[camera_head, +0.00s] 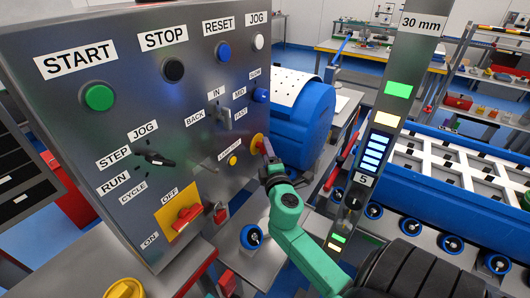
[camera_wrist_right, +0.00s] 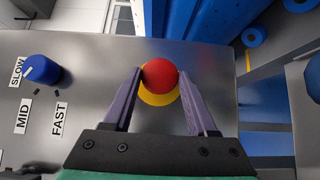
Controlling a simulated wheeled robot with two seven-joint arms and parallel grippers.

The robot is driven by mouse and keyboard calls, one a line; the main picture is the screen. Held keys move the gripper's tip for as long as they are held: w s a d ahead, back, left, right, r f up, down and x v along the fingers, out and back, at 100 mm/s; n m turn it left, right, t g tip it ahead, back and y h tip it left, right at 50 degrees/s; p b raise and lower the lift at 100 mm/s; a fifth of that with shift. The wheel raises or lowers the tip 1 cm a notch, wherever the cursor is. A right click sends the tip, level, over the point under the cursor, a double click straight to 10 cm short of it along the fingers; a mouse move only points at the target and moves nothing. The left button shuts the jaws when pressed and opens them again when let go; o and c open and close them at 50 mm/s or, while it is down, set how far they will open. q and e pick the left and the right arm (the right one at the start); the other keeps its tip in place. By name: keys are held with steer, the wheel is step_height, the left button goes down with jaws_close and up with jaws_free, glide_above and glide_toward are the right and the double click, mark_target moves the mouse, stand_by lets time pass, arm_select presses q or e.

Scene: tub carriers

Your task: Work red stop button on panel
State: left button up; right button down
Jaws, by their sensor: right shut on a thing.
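The red stop button (camera_wrist_right: 160,72) is a round red dome on a yellow collar near the edge of the grey panel (camera_wrist_right: 90,65). In the head view only a bit of its yellow collar (camera_head: 257,142) shows at the panel's right edge, the rest hidden by my gripper. My right gripper (camera_head: 265,150) reaches it from the front right. In the wrist view its two purple fingers (camera_wrist_right: 160,78) stand on either side of the red dome, shut on it. The button under the STOP label (camera_head: 163,39) is black (camera_head: 173,69). My left gripper is not in view.
The panel also carries a green START button (camera_head: 99,97), a blue RESET button (camera_head: 223,51), a black selector (camera_head: 155,158) and a red ON/OFF switch (camera_head: 186,216). A blue drum (camera_head: 300,120) stands behind the panel. A grey post (camera_head: 385,110) with lights rises at right.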

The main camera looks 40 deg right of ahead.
steer(key=shift+s+d+f, duration=0.15)
steer(key=shift+s+d, duration=0.05)
steer(key=shift+s, duration=0.3)
steer(key=shift+c, duration=1.8)
jaws_free()
steer(key=shift+a, duration=0.1)
steer(key=shift+o, duration=0.8)
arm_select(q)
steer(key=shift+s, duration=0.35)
arm_select(e)
steer(key=shift+s, duration=0.15)
arm_select(q)
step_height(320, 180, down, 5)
steer(key=b, duration=0.5)
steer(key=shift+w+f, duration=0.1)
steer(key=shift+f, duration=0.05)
arm_select(e)
steer(key=v, duration=1.4)
steer(key=shift+s, duration=0.2)
